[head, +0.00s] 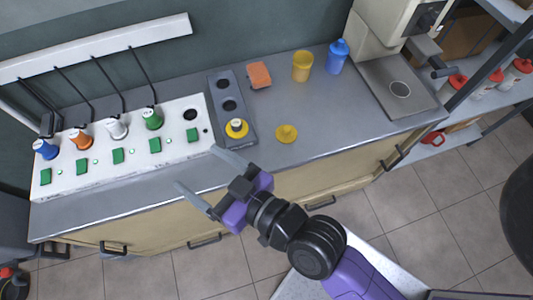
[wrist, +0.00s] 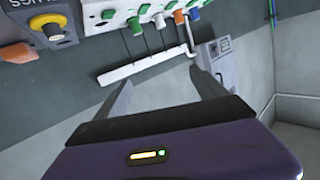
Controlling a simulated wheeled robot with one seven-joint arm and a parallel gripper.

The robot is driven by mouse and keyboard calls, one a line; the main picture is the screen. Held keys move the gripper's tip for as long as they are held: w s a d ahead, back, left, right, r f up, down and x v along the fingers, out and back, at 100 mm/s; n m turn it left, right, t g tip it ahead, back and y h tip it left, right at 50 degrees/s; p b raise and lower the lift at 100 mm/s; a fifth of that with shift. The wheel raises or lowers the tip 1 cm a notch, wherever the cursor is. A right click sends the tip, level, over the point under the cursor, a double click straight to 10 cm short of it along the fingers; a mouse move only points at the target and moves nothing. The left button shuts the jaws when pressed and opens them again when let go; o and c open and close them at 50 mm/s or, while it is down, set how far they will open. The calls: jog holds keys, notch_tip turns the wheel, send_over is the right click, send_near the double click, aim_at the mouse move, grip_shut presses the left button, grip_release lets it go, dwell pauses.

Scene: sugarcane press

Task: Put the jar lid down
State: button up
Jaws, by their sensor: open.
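A yellow lid (head: 286,133) with a small raised knob lies flat on the grey counter in the head view, apart from everything else. A yellow open-topped jar (head: 302,66) stands upright behind it, near the wall. A blue jar (head: 338,57) with a blue lid on it stands just right of the yellow jar. My gripper (head: 203,172) is open and empty, with its fingers spread over the counter's front edge, left of and nearer than the yellow lid. Both open fingers also show in the wrist view, with nothing between them.
A dark tray (head: 222,82) with round holes holds a yellow-ringed piece (head: 237,128). An orange block (head: 259,75) lies beside it. A white panel (head: 85,178) with several coloured knobs fills the left. A press (head: 395,90) stands at the right. Counter around the yellow lid is clear.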

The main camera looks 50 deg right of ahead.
jog(key=s+d, duration=0.4)
jog(key=s, duration=0.6)
jog(key=s+d+f+g, duration=0.1)
jog(key=s+d, duration=0.3)
jog(key=s, duration=0.5)
jog(key=shift+s+d+n+h, duration=0.3)
jog(key=shift+s+n+h, duration=0.1)
